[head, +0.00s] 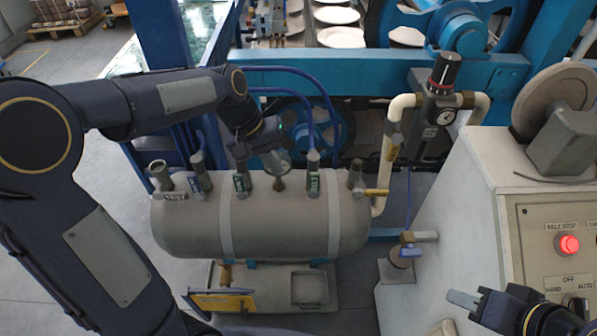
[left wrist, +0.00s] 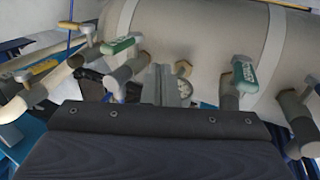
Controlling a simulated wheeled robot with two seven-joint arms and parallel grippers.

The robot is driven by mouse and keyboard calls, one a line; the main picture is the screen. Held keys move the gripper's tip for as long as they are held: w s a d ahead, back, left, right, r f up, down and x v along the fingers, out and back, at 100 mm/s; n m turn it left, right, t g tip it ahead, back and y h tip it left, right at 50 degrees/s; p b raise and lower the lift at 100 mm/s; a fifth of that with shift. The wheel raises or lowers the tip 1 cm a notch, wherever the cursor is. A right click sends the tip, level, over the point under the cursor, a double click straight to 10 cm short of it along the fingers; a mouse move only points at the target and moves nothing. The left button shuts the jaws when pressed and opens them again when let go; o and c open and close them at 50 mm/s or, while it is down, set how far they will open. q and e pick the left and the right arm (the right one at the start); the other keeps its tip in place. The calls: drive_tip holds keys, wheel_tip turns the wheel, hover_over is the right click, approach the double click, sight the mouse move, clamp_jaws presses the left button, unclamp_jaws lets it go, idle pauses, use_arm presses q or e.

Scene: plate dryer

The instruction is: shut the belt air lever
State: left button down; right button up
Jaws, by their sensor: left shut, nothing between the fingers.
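A grey air tank (head: 292,228) lies level at the centre, with several pipe stubs and valve levers along its top. One green-handled lever (head: 313,185) stands right of my left gripper (head: 281,170), and another green-handled lever (head: 240,184) stands left of it. I cannot read which is the belt air lever. In the left wrist view, the shut, empty left fingers (left wrist: 170,85) sit between two green handles, one to the left (left wrist: 121,45) and one to the right (left wrist: 244,74). My right gripper (head: 463,300) is at the lower right, partly cut off; its jaw opening is unclear.
A control cabinet (head: 455,200) with a red lit button (head: 568,244) stands at the right. A pale pipe (head: 385,150) with a regulator (head: 440,100) rises by the tank's right end. A blue beam (head: 300,80) runs behind. Floor is open at the left.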

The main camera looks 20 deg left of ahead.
sight(314, 186)
use_arm(q)
drive_tip(key=w+d+f+p, duration=0.1)
drive_tip(key=d+f, duration=0.2)
drive_tip(key=d, duration=0.2)
drive_tip(key=shift+w+f, duration=0.25)
drive_tip(key=shift+d, duration=0.1)
drive_tip(key=shift+d+r+y+p, duration=0.15)
drive_tip(key=shift+d+y+p, duration=0.2)
drive_tip(key=shift+p, duration=0.3)
